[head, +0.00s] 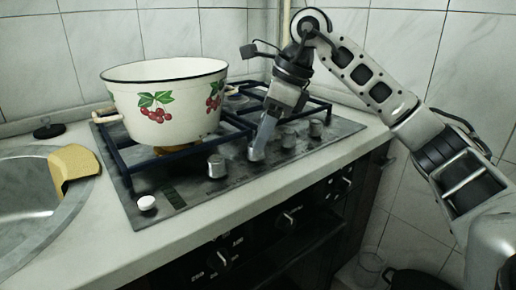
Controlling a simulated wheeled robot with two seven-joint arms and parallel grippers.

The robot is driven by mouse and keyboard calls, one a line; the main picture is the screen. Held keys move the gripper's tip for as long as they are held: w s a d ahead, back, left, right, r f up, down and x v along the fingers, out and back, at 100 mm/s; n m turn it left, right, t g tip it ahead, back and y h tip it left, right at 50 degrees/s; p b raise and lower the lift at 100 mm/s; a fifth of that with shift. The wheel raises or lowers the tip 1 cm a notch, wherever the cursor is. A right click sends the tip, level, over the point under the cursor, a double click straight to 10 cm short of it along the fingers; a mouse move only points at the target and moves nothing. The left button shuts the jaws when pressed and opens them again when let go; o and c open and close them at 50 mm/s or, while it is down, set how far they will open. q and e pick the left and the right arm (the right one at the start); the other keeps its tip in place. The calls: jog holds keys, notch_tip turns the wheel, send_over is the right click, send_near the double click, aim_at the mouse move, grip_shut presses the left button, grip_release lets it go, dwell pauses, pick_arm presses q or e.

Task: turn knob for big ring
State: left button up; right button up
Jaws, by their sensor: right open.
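The cooktop (185,205) is set in the counter, with a row of knobs along its front edge. A white knob (147,203) is at the near left, and a silver knob (216,165) stands in front of the pot. Darker knobs (288,139) and (315,128) are further right. A large cream enamel pot (165,100) with cherries covers the left ring, which is mostly hidden. My right gripper (258,147) points down over the knob row, between the silver knob and the darker knobs. Its jaws are open; whether they touch a knob is unclear. My left gripper is out of view.
A round metal sink (30,215) with a yellow sponge (73,163) on its rim is at left. A black sink plug (49,131) lies behind it. Dark blue grates (170,158) rise above the cooktop. An oven (250,245) with its own knobs is below.

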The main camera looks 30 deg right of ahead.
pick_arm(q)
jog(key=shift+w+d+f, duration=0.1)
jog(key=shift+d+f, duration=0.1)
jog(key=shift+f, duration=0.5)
pick_arm(e)
jog(key=shift+x, duration=1.7)
jog(key=shift+r, duration=0.1)
